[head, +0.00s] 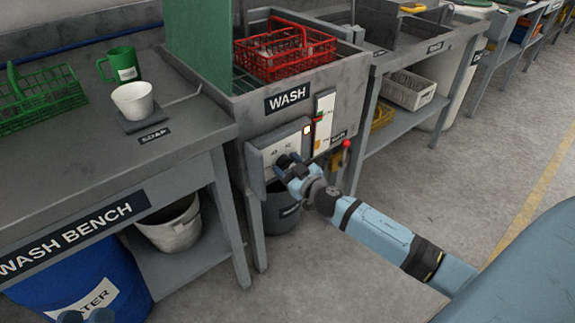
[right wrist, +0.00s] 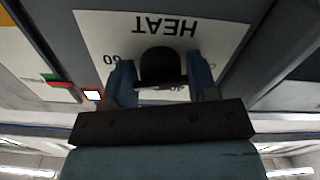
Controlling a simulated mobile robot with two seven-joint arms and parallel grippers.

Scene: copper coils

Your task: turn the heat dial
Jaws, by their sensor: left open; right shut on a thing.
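The heat dial (right wrist: 160,66) is a dark round knob on a white plate (right wrist: 95,30) marked HEAT, which appears upside down in the right wrist view. The plate is on the front of a grey box (head: 254,168) below the WASH sign. My right gripper (head: 288,162) is at the dial, one blue finger on each side, shut on it; it also shows in the right wrist view (right wrist: 162,78). The fingers hide most of the dial in the head view, and its pointer cannot be made out. My left gripper (head: 86,317) is open at the bottom left edge, its tips apart, mostly out of frame.
A lit orange lamp (head: 306,130) and a red-knobbed lever (head: 346,144) are right of the dial. A red basket (head: 285,50) sits in the wash tank above. A dark bucket (head: 281,215) stands below. The wash bench (head: 190,125) is at left; open floor lies at right.

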